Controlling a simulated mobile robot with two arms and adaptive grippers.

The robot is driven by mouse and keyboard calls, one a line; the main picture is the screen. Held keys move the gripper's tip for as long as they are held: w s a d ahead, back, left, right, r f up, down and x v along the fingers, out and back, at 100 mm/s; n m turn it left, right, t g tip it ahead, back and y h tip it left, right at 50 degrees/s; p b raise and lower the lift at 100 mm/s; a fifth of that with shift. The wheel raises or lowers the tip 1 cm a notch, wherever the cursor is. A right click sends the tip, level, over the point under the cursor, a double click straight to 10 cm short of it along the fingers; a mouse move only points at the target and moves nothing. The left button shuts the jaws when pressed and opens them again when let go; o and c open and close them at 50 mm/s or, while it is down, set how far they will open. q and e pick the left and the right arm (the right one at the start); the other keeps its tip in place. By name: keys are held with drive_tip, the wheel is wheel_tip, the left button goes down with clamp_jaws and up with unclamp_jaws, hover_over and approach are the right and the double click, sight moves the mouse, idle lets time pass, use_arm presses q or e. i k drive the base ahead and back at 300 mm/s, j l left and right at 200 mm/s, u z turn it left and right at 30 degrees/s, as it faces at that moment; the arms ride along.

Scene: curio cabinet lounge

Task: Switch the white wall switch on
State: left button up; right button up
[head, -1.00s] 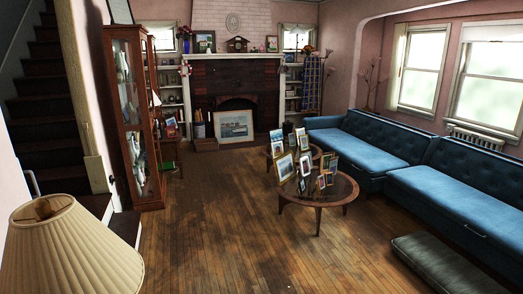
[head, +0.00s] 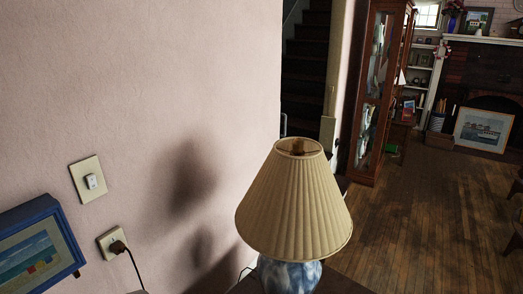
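The white wall switch (head: 91,182) is a small white rocker on a cream plate, on the pale pink wall at the left of the head view. Whether it is on or off is too small to tell. It sits above a wall outlet (head: 113,243) with a dark plug and cord in it. Neither of my grippers is in view.
A table lamp (head: 294,205) with a pleated cream shade and blue-white base stands right of the switch, near the wall. A blue-framed picture (head: 38,248) is at the lower left. A glass cabinet (head: 377,90) stands beyond. Wooden floor (head: 425,215) is open at the right.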

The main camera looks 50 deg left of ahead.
sight(90, 180)
drive_tip(key=u, duration=2.7)
drive_tip(key=k+l+z, duration=0.1)
drive_tip(key=l+z, duration=0.15)
drive_tip(key=k+l+z, duration=0.1)
drive_tip(key=l+z, duration=0.15)
drive_tip(key=l, duration=0.15)
drive_tip(key=l+z, duration=0.25)
drive_tip(key=k+l, duration=0.05)
drive_tip(key=l, duration=0.05)
